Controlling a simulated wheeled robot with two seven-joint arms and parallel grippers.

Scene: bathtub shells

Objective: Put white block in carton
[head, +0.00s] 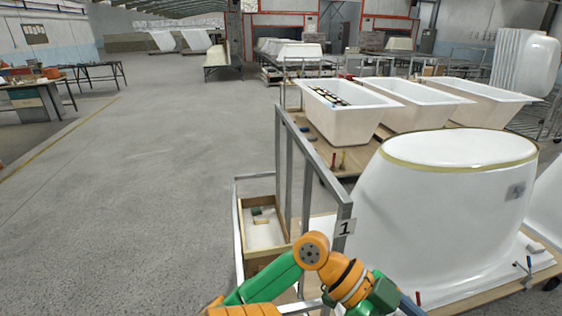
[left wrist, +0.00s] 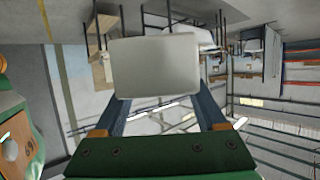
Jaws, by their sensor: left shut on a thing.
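A pale grey-white block (left wrist: 155,66) fills the middle of the left wrist view. My left gripper (left wrist: 160,100) is shut on it, with a dark blue finger at each side. In the head view my left arm reaches to the bottom right, and only part of the gripper shows at the lower edge; its fingertips and the held block are out of that view. An open brown carton (head: 265,253) stands left of the metal frame, with small green and tan pieces inside on its pale floor. My right gripper is not in view.
A metal frame with a "1" tag (head: 345,227) stands between the carton and a large white tub shell (head: 440,210). White tubs (head: 345,110) stand behind.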

